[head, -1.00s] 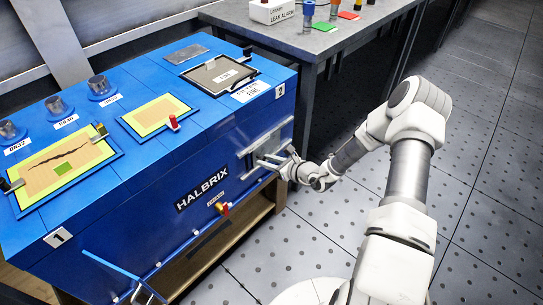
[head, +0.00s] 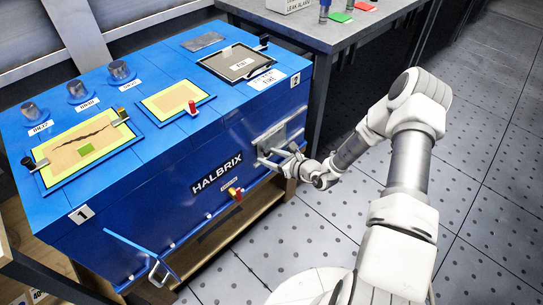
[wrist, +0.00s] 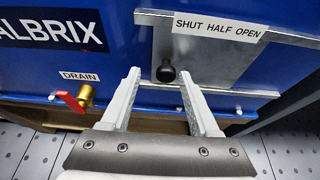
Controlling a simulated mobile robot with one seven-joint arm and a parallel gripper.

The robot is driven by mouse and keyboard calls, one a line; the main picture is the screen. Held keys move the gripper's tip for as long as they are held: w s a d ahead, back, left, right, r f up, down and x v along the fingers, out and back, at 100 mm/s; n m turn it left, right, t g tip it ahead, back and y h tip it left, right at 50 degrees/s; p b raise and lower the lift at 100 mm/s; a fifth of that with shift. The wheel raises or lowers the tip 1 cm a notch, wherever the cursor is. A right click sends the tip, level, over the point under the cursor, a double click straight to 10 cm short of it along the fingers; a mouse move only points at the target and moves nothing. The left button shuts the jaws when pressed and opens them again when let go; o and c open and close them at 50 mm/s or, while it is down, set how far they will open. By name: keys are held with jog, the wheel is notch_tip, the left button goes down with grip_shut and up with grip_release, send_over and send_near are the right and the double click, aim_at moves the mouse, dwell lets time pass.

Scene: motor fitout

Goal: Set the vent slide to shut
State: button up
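The vent slide is a grey metal plate (wrist: 208,65) on the front of the blue HALBRIX box, with a black round knob (wrist: 166,74) at its left end. A label strip (wrist: 219,27) above it reads SHUT, HALF, OPEN. The knob is below and slightly left of the word SHUT in the wrist view. My gripper (wrist: 160,76) is open, with its fingertips apart on either side of the knob in that view. I cannot tell whether a finger touches it. In the head view my gripper (head: 278,159) is at the vent panel (head: 269,138) and hides the knob.
A brass drain valve with a red handle (wrist: 70,102) is left of my gripper, low on the box. A blue bar (head: 128,242) sticks out at the box's front left. A grey table (head: 320,32) stands behind to the right. The floor on the right is clear.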

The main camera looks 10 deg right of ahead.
jog(key=shift+d, duration=0.1)
jog(key=shift+s+d+r, duration=0.1)
jog(key=shift+d+r, duration=0.05)
jog(key=p+v, duration=0.4)
jog(key=v, duration=1.3)
jog(key=s+a+r+n+g+y, duration=0.1)
jog(key=s+a+r+n+g, duration=0.2)
jog(key=r+n, duration=0.35)
jog(key=s+a+r+n+g, duration=0.1)
jog(key=a+r+n+g, duration=0.3)
jog(key=r, duration=0.3)
jog(key=s+a+r+n+g+y, duration=0.1)
jog(key=s+a+r+n+g, duration=0.1)
jog(key=s+a+r+n, duration=0.3)
jog(key=s+d+r+n+t+h, duration=0.2)
jog(key=s+r+n+h, duration=0.3)
jog(key=r, duration=0.3)
jog(key=s+d+r+n+t+h, duration=0.1)
jog(key=s+d+r+n+h, duration=0.3)
jog(key=r+n, duration=0.4)
jog(key=shift+s+r+t+h, duration=0.4)
jog(key=shift+s+r, duration=0.1)
jog(key=shift+r, duration=0.05)
